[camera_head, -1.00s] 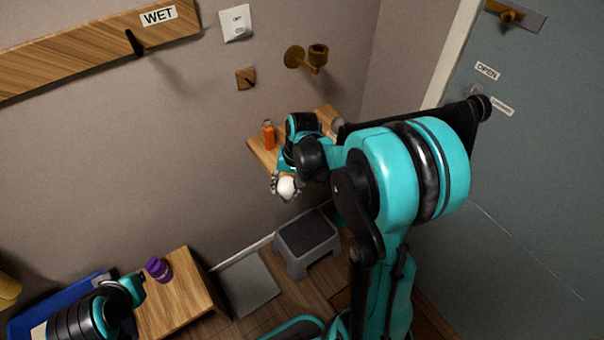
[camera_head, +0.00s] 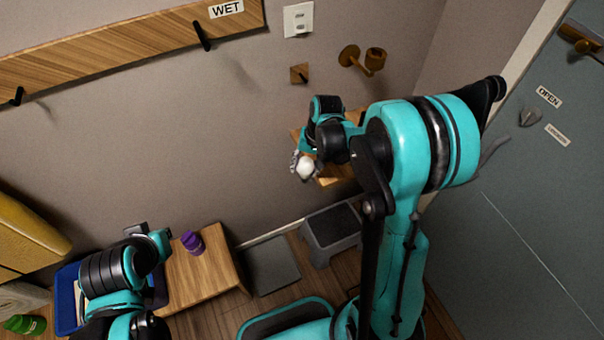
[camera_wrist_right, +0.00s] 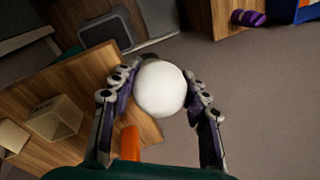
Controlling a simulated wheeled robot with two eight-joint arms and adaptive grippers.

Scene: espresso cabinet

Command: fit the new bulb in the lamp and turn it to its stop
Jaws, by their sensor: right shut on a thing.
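The white round bulb (camera_wrist_right: 161,88) is between the two fingers of my right gripper (camera_wrist_right: 158,92), which is shut on it. In the head view the bulb (camera_head: 308,168) shows at the end of my right gripper (camera_head: 302,167), in front of the wall beside the small wooden shelf. The lamp is a brass wall fitting (camera_head: 362,60) with an upward cup, higher up and to the right of the bulb, apart from it. My left arm is at the lower left of the head view; its fingers cannot be made out.
The small wooden shelf (camera_wrist_right: 75,100) carries an orange bottle (camera_wrist_right: 130,142) and small boxes (camera_wrist_right: 56,119). A grey step stool (camera_head: 333,232) stands on the floor below. A low wooden table (camera_head: 205,268) holds a purple item (camera_head: 192,242). A blue bin (camera_head: 66,302) is at lower left.

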